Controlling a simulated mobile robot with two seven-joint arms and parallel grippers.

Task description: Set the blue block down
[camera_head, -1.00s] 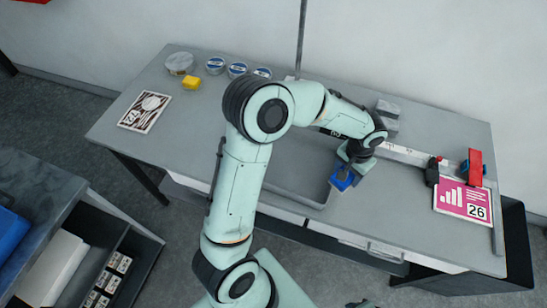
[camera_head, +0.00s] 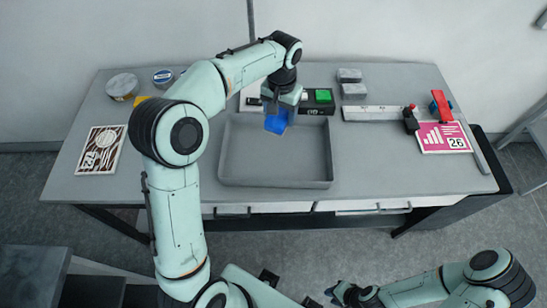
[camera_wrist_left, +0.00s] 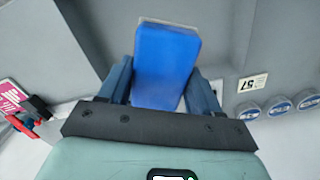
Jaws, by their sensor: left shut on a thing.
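My left gripper (camera_head: 279,110) is shut on the blue block (camera_head: 275,124), which hangs below it near the back of the grey tray (camera_head: 275,184). I cannot tell whether the block touches the tray floor. In the left wrist view the blue block (camera_wrist_left: 167,65) sits between the two fingers, its far end sticking out past them. My right gripper (camera_head: 335,292) is low at the bottom of the head view, away from the table, and its fingers are too small to read.
A black device with a green part (camera_head: 322,96) stands behind the tray. Grey blocks (camera_head: 353,90), a white ruler strip (camera_head: 372,113), a red tool (camera_head: 441,105) and a pink card (camera_head: 444,137) are on the right. A patterned card (camera_head: 102,150) lies at left. The tray's front and right are empty.

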